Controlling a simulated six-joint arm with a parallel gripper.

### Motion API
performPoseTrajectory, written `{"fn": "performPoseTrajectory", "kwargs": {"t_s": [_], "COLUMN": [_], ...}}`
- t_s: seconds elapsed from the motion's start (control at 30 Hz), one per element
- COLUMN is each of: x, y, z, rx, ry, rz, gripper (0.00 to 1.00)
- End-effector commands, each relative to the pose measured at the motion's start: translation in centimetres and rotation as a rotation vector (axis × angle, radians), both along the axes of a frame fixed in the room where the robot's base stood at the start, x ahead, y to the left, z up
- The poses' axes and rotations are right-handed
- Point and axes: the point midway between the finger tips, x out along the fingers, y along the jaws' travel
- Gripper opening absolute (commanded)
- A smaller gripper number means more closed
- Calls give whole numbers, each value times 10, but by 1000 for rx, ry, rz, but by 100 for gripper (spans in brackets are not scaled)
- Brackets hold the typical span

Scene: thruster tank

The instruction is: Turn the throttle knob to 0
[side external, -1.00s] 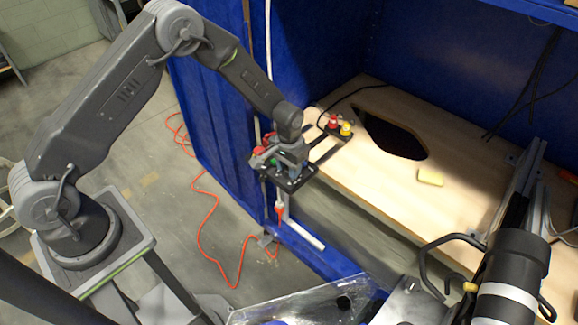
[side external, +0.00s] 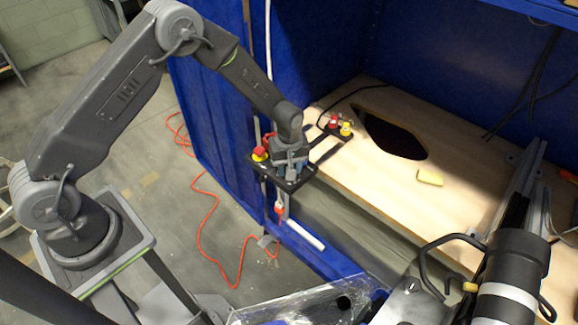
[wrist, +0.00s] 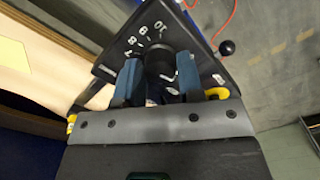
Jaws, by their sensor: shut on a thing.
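The black throttle knob (wrist: 158,62) sits between my gripper's two blue fingers in the wrist view, and white dial numbers curve around it on the black panel (wrist: 106,68). My gripper (wrist: 160,76) is shut on the knob. In the side view my gripper (side external: 289,170) points down onto the panel (side external: 299,186) and hides the knob.

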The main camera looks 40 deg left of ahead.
Motion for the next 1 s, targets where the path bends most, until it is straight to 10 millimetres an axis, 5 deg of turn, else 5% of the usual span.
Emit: {"fn": "performPoseTrajectory", "kwargs": {"t_s": [0.5,1.0], "x": [0,0], "y": [0,0], "z": [1,1], "rx": [0,0], "ry": [-1,-1], "rz": [435,599], "gripper": [11,11]}}
